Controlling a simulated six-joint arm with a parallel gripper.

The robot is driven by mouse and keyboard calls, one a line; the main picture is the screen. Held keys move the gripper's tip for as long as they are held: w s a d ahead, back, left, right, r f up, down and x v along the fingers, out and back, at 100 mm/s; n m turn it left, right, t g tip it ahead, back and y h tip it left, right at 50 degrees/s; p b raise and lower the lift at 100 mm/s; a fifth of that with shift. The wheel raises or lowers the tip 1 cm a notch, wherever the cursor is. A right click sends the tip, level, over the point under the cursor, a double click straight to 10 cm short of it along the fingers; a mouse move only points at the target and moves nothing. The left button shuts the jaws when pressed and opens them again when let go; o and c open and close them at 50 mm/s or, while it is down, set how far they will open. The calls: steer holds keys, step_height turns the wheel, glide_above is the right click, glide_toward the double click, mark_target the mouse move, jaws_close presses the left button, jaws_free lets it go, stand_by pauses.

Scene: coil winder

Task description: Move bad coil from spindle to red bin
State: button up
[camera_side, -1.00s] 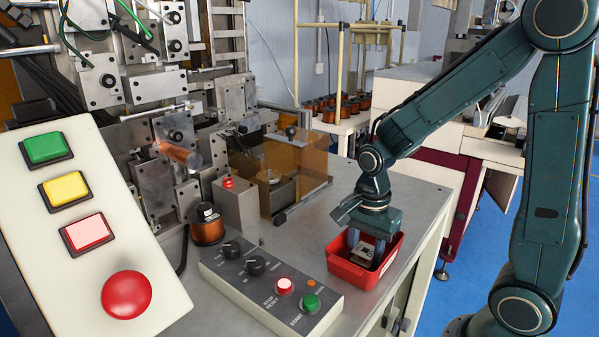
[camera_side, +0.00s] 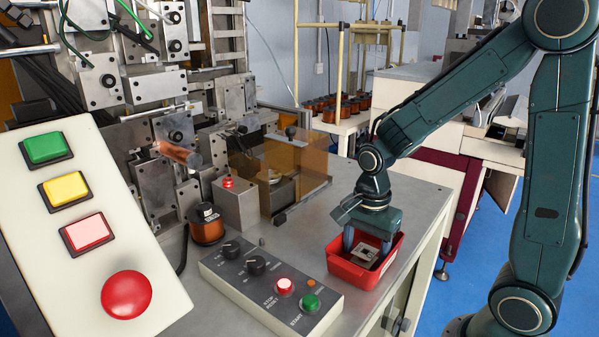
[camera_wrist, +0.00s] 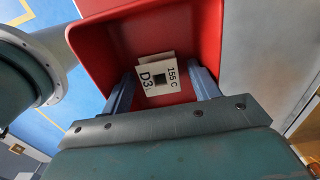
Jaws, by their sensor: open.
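A pale square-ended coil (camera_side: 366,257) with a dark hole in its middle lies in the red bin (camera_side: 352,276) on the front right of the bench. In the wrist view the coil (camera_wrist: 147,84) shows white faces marked "155 C" and "D3". My gripper (camera_side: 366,249) points down into the bin, its fingers open on either side of the coil. In the wrist view, my gripper (camera_wrist: 163,78) shows a gap between each finger and the coil. The spindle (camera_side: 178,153) on the winder at left carries a copper-coloured cylinder; I cannot tell what that is.
A control box (camera_side: 272,287) with knobs and lit buttons stands left of the bin. A copper wire spool (camera_side: 207,227) and an amber guard (camera_side: 297,168) stand behind it. A large button panel (camera_side: 92,235) fills the left foreground.

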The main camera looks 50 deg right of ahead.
mark_target(369, 255)
step_height(369, 255, up, 12)
stand_by(0.6)
stand_by(0.6)
steer(key=s+a+r+n+t, duration=0.3)
steer(key=s+n, duration=0.6)
steer(key=n, duration=0.9)
steer(key=t, duration=0.2)
steer(key=shift+s+t, duration=0.3)
